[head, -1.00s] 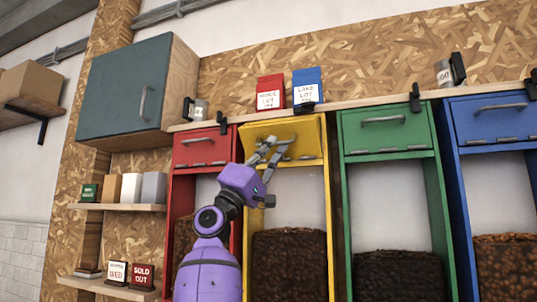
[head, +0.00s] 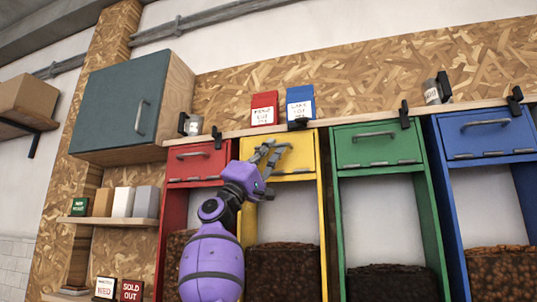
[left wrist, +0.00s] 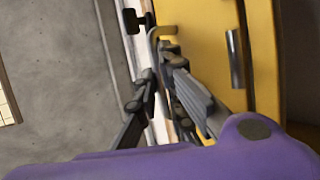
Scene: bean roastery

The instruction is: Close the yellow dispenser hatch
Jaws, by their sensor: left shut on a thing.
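The yellow dispenser hatch (head: 302,152) sits at the top of the yellow dispenser, second from the left in the head view. Its face now looks flat and about flush with its frame, like the shut hatches beside it. My left gripper (head: 272,152) reaches up from below left to the hatch's handle, shut on it; the fingers hide most of the handle. In the left wrist view, the fingers (left wrist: 160,75) are at the handle (left wrist: 160,36), beside the yellow hatch (left wrist: 208,45). My right gripper is not in view.
A red hatch (head: 197,161) is close on the left, green (head: 376,146) and blue (head: 487,134) hatches on the right. A wooden shelf (head: 345,120) above bears a red bag (head: 264,108) and a blue bag (head: 300,104). A teal cabinet (head: 122,98) hangs upper left.

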